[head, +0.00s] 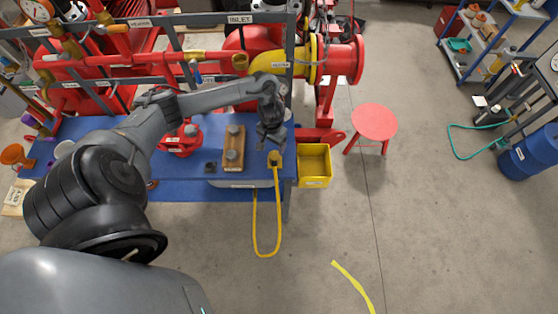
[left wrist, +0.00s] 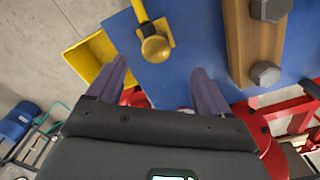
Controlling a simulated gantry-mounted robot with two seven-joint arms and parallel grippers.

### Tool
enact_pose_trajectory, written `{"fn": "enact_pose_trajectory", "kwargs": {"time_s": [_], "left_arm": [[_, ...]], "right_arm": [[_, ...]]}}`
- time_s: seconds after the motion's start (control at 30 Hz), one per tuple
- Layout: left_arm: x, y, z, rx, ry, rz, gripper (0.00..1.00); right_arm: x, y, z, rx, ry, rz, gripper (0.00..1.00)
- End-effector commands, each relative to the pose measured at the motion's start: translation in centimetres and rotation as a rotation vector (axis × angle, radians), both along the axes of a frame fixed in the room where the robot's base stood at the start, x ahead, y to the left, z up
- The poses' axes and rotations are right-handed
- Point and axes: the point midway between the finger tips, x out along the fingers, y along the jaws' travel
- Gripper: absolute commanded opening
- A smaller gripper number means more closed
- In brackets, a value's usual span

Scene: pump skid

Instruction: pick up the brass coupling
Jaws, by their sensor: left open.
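A rounded brass-coloured piece (left wrist: 155,48) sits on a yellow plate with a yellow strap at the blue bench's edge; I cannot tell whether it is the brass coupling. In the head view its yellow plate (head: 275,158) shows, with a yellow loop hanging below. Another brass-coloured fitting (head: 240,62) shows on the pipework behind. My left gripper (head: 268,140) is open above the bench's right end, just behind the yellow plate. In the left wrist view its spread fingers (left wrist: 160,80) are empty, with the rounded piece beyond their tips. My right gripper is not in view.
A wooden block (head: 234,148) with grey hex bolts lies left of the gripper. A red valve-like part (head: 182,141) stands farther left. A yellow bin (head: 315,165) is beside the bench's right end. Red pipework runs behind. A red stool (head: 374,122) stands on the open floor.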

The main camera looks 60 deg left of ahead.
Motion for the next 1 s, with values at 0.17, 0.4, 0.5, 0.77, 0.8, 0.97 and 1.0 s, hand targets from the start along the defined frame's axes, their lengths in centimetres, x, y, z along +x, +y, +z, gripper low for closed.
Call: {"fn": "enact_pose_trajectory", "kwargs": {"time_s": [0.17,0.4,0.5,0.77,0.8,0.97,1.0], "left_arm": [[0.4,-0.2,-2.3,-0.004,-0.008,0.000,0.80],[0.4,-0.2,-4.7,-0.004,-0.008,-0.001,0.80],[0.4,-0.2,-5.1,-0.004,-0.008,-0.002,0.80],[0.4,0.1,-7.8,-0.003,-0.008,0.000,0.80],[0.4,0.1,-8.3,-0.003,-0.008,0.000,0.80],[0.4,0.2,-9.8,-0.002,-0.009,-0.002,0.80],[0.5,0.2,-10.0,-0.002,-0.010,-0.002,0.80]], "right_arm": [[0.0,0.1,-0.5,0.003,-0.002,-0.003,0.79],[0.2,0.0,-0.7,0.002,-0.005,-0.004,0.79],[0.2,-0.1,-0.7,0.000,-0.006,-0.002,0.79],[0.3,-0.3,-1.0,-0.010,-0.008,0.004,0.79],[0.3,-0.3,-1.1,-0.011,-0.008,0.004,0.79],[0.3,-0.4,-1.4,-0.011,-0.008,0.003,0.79],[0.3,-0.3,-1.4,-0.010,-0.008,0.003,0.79]]}}
